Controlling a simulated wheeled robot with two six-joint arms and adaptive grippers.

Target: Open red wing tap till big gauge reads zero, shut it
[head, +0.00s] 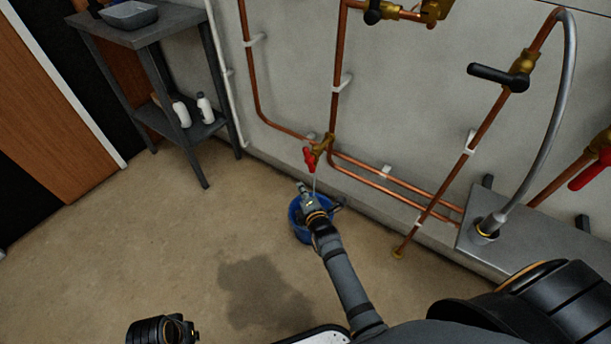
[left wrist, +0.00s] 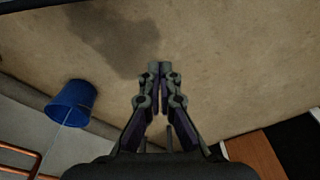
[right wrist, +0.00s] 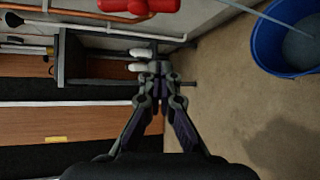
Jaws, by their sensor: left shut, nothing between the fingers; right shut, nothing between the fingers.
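The red wing tap (head: 310,157) sits on a brass fitting low on the copper pipe. A thin stream runs from it into the blue bucket (head: 297,229) on the floor. In the right wrist view its red handle (right wrist: 150,5) shows at the top edge, and the bucket (right wrist: 263,55) holds greyish water. My right gripper (head: 304,188) is shut and empty, just below the tap and over the bucket in the head view, apart from the handle. My left gripper (left wrist: 159,68) is shut and empty over the floor, well left of the bucket. No gauge is in view.
A dark wet patch (head: 262,292) lies on the floor. Black lever valves (head: 497,76), another red handle (head: 590,172) and a grey hose (head: 567,90) are at the right. A grey shelf stand (head: 150,33) with white bottles stands at the left. The middle floor is clear.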

